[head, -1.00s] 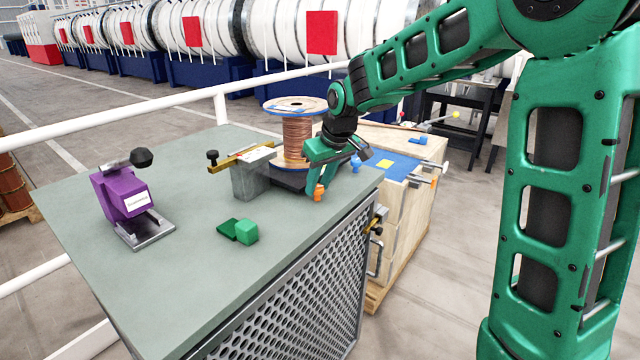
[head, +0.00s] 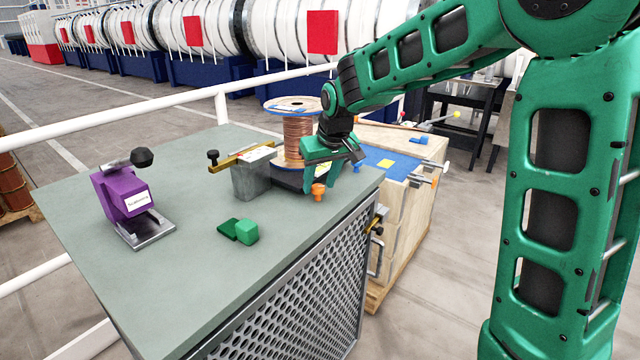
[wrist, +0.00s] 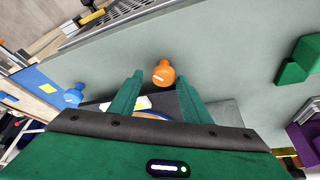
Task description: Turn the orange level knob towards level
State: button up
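The orange level knob (head: 318,191) stands on the grey-green bench top near its right edge. In the wrist view the orange knob (wrist: 164,74) shows a pale mark on its face and lies just beyond and between my two fingertips. My gripper (head: 320,174) is over it, with its fingers (wrist: 157,88) spread apart and green. There is a gap on both sides between fingers and knob. A copper spool (head: 297,138) with wooden flanges stands behind the gripper. A blue knob (wrist: 73,96) is off to the left in the wrist view.
A grey block with a brass bar (head: 250,180) stands left of the gripper. Green blocks (head: 246,232) and a purple device (head: 126,205) sit on the bench (head: 185,285). A wooden crate (head: 412,205) with a blue top adjoins on the right.

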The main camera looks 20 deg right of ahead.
jog(key=shift+s+a, duration=0.1)
jog(key=v, duration=1)
jog(key=shift+r, duration=0.25)
jog(key=s+d+f+m+g+h, duration=0.1)
jog(key=s+d+f+m, duration=0.15)
jog(key=s+d, duration=0.6)
jog(key=s+d+f+m+g, duration=0.1)
jog(key=s+d+f+m, duration=0.1)
jog(key=s, duration=0.7)
jog(key=s+d+f+m+g, duration=0.1)
jog(key=s+d+f, duration=0.3)
jog(key=s, duration=0.5)
jog(key=s+d+f+m+g, duration=0.1)
jog(key=s+d+f+m, duration=0.1)
jog(key=s, duration=0.7)
notch_tip(320, 180, down, 3)
jog(key=shift+s+d+r+m+g+y, duration=0.2)
jog(key=shift+s+d+m+g+y, duration=0.15)
jog(key=shift+d, duration=0.4)
jog(key=shift+w, duration=0.1)
